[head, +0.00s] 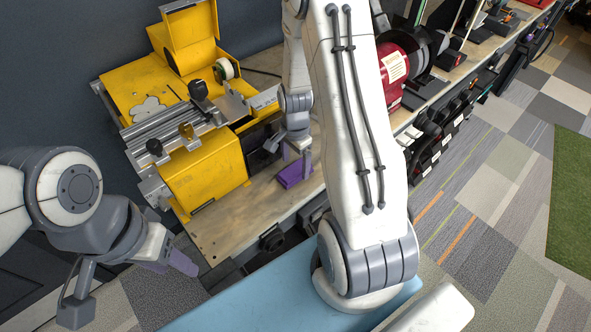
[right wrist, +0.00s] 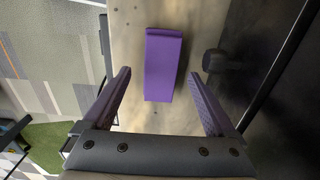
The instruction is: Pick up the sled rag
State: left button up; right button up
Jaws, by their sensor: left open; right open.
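The sled rag (right wrist: 163,66) is a purple, folded-looking oblong on the wooden bench. In the right wrist view it lies between the two finger lines and a little beyond them, with clear gaps on both sides. In the head view the rag (head: 291,178) shows by the yellow machine, partly hidden by my right gripper. My right gripper (head: 297,158) is open and empty, pointing down just above the rag; its purple fingers flank the right wrist view (right wrist: 160,76). My left gripper (head: 172,264) is open and empty, low on the left, away from the bench.
A yellow machine (head: 205,172) with a metal sled stands on the bench (head: 232,228) left of the rag. A red machine (head: 391,75) stands behind my right arm. A dark knob (right wrist: 215,61) is right of the rag in the right wrist view.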

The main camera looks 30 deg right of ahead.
jog(key=shift+f, duration=1.1)
jog(key=c, duration=1.3)
jog(key=shift+r, duration=0.1)
jog(key=shift+w+r, duration=0.1)
jog(key=shift+r, duration=0.35)
jog(key=r, duration=0.1)
jog(key=r+b, duration=0.1)
jog(key=s+r, duration=0.1)
jog(key=shift+d+r+b, duration=0.25)
jog(key=shift+d+b, duration=0.15)
jog(key=s+d+r+b, duration=0.2)
jog(key=s+d+r, duration=0.4)
jog(key=s, duration=0.2)
jog(key=shift+s+r, duration=0.25)
